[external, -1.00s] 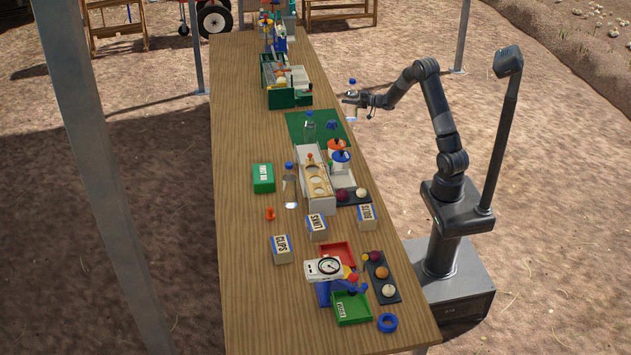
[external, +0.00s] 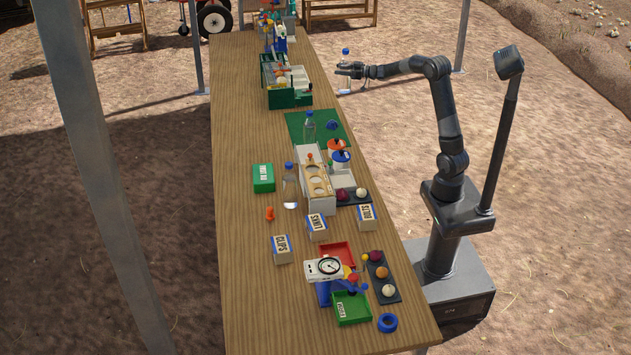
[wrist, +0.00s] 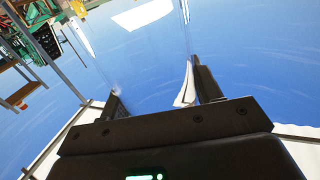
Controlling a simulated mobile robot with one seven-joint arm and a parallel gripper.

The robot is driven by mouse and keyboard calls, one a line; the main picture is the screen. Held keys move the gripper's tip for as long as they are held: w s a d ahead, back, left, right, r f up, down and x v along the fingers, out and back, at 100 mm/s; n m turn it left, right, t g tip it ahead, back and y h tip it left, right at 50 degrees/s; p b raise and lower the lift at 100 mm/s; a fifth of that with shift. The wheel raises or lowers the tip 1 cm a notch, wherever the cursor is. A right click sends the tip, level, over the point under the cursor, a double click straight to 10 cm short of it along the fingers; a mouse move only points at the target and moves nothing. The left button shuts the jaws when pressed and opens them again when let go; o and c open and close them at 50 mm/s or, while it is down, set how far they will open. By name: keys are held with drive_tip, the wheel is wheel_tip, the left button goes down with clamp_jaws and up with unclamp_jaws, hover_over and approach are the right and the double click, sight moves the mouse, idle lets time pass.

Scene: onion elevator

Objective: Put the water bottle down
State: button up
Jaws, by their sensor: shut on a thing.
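My gripper (external: 352,71) is shut on a clear water bottle (external: 345,83) with a blue cap. It holds the bottle about upright, to the right of the table's far part and off its edge. In the wrist view my two fingers (wrist: 160,92) stand apart, with a glossy blue, see-through surface filling the space between and above them. Another clear bottle (external: 291,189) with a blue cap stands on the table left of the wooden rack. A third clear bottle (external: 309,129) stands on the green mat (external: 331,120).
The wooden table (external: 235,160) is bare along its left side. A green crate (external: 285,98) stands at its far part. A green box (external: 263,178), labelled boxes (external: 317,228) and a scale (external: 324,268) stand nearer. A dark tray (external: 381,279) holds several balls near the right edge.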

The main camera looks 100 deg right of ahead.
drive_tip(key=w+a+n+t+y, duration=0.1)
drive_tip(key=w+a, duration=0.3)
drive_tip(key=w, duration=0.6)
drive_tip(key=w+a+n+y, duration=0.1)
drive_tip(key=w+a, duration=0.4)
drive_tip(key=w, duration=0.5)
drive_tip(key=w+a+n+y, duration=0.1)
drive_tip(key=w+a+y, duration=0.2)
drive_tip(key=w+a, duration=1.35)
wheel_tip(320, 180, down, 11)
drive_tip(key=w+a+f, duration=0.7)
drive_tip(key=w+f, duration=0.1)
drive_tip(key=f, duration=0.3)
drive_tip(key=shift+w+a, duration=0.35)
drive_tip(key=shift+w, duration=0.05)
drive_tip(key=shift+f, duration=0.2)
drive_tip(key=o, duration=1.4)
